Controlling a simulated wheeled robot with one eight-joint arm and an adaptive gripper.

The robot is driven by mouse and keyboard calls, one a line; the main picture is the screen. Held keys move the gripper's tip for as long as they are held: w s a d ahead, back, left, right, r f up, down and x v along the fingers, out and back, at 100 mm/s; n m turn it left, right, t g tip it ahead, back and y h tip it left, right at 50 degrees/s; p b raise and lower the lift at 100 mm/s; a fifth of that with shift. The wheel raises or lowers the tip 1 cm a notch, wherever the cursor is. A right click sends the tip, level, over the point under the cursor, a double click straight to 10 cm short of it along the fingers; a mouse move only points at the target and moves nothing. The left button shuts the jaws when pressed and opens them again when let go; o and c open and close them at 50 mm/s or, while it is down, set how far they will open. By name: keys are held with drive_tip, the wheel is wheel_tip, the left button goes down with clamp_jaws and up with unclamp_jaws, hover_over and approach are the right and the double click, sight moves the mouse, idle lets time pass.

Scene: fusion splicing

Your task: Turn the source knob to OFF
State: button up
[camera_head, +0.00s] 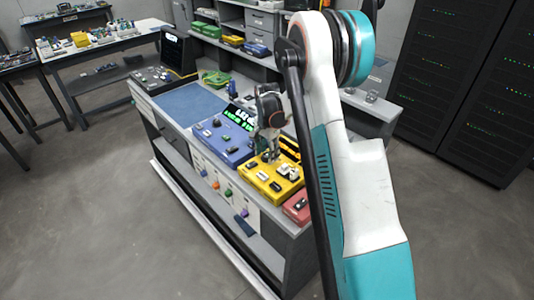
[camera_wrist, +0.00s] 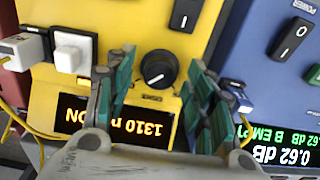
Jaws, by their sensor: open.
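The source knob (camera_wrist: 158,70) is a round black dial on the yellow box (camera_wrist: 140,25), with a pale pointer mark toward its lower left in the wrist view. Below it in that view, a lit display (camera_wrist: 115,121) reads upside down, with "1310" and "ON" legible. My gripper (camera_wrist: 160,64) is open, its teal-lined fingers on either side of the knob with gaps visible. I cannot tell their exact height over it. In the head view my gripper (camera_head: 268,155) is over the yellow box (camera_head: 258,184); the knob is not distinguishable there.
A black switch (camera_wrist: 187,14) and white connectors (camera_wrist: 74,50) with yellow fiber sit on the yellow box. A blue box (camera_head: 222,142) with a green-lit display stands beside it, and a red box (camera_head: 297,208) on the other side. A blue mat (camera_head: 190,102) lies clear on the bench.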

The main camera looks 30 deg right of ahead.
drive_tip(key=c, duration=1.1)
drive_tip(key=shift+n, duration=0.4)
drive_tip(key=n, duration=0.3)
drive_tip(key=shift+n+b, duration=0.3)
drive_tip(key=shift+n, duration=0.1)
drive_tip(key=n, duration=0.9)
drive_tip(key=shift+b, duration=0.35)
drive_tip(key=n, duration=0.4)
drive_tip(key=shift+n, duration=0.3)
